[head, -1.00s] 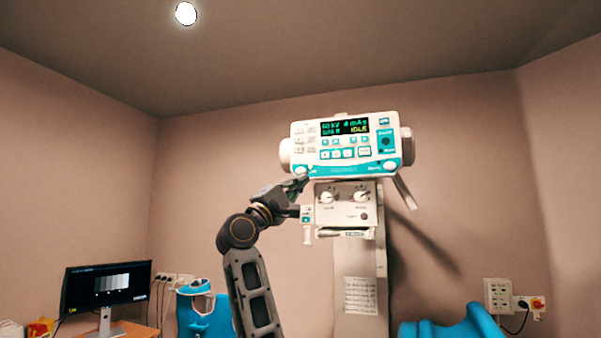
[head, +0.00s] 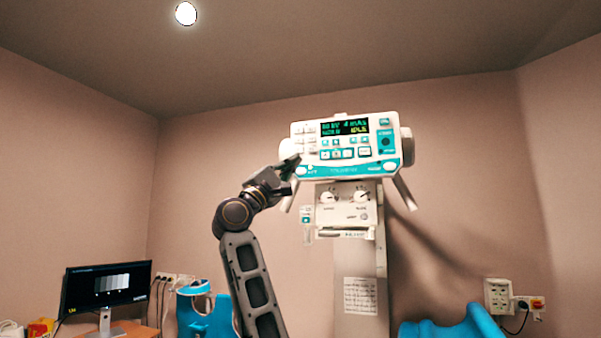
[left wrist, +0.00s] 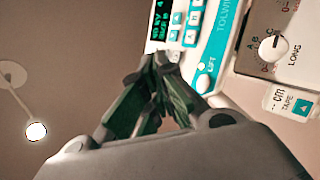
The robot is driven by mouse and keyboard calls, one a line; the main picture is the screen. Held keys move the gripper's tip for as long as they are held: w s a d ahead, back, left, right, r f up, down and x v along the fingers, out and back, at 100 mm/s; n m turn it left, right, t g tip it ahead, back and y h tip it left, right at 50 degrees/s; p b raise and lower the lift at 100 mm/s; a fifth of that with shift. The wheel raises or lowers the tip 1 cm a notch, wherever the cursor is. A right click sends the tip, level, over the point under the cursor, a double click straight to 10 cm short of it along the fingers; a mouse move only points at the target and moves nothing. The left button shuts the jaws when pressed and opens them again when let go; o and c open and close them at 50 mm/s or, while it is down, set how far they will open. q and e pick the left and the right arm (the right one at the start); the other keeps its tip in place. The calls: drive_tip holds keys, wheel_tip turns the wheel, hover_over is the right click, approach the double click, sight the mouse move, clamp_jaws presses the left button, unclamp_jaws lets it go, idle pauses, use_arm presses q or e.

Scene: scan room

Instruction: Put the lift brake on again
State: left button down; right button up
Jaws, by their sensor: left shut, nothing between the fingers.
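In the left wrist view this button (left wrist: 203,84) shows beside the word LIFT, partly near my finger. My left gripper (head: 293,160) is shut and empty, its tips close to the left edge of the control head, just above and left of the button. I cannot tell whether the tips touch the head. My right gripper is not in view.
Below the head is a collimator box (head: 345,208) with two knobs and a small tape unit (head: 307,215) at its left. Handles slope down from both sides of the head. A monitor (head: 105,285) and blue furniture (head: 455,328) stand low. The space left of the head is open.

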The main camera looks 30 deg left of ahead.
sight(299, 170)
use_arm(q)
drive_tip(key=shift+w+a+p, duration=0.35)
drive_tip(key=shift+w+p, duration=0.05)
drive_tip(key=shift+w, duration=0.95)
drive_tip(key=shift+w+a+p, duration=0.3)
drive_tip(key=shift+w+p, duration=0.15)
drive_tip(key=shift+w, duration=0.95)
drive_tip(key=shift+w+a+p, duration=0.35)
drive_tip(key=shift+w+p, duration=0.05)
drive_tip(key=shift+w, duration=0.95)
drive_tip(key=shift+w+a+y, duration=0.15)
drive_tip(key=shift+w+y, duration=0.15)
drive_tip(key=shift+w, duration=0.45)
drive_tip(key=shift+s, duration=0.7)
drive_tip(key=shift+s, duration=0.1)
drive_tip(key=s, duration=0.1)
drive_tip(key=s+d+b, duration=0.1)
drive_tip(key=s, duration=0.2)
drive_tip(key=shift+s+d+b, duration=0.25)
drive_tip(key=shift+s+b, duration=0.1)
drive_tip(key=shift+s, duration=0.05)
idle(0.5)
idle(0.8)
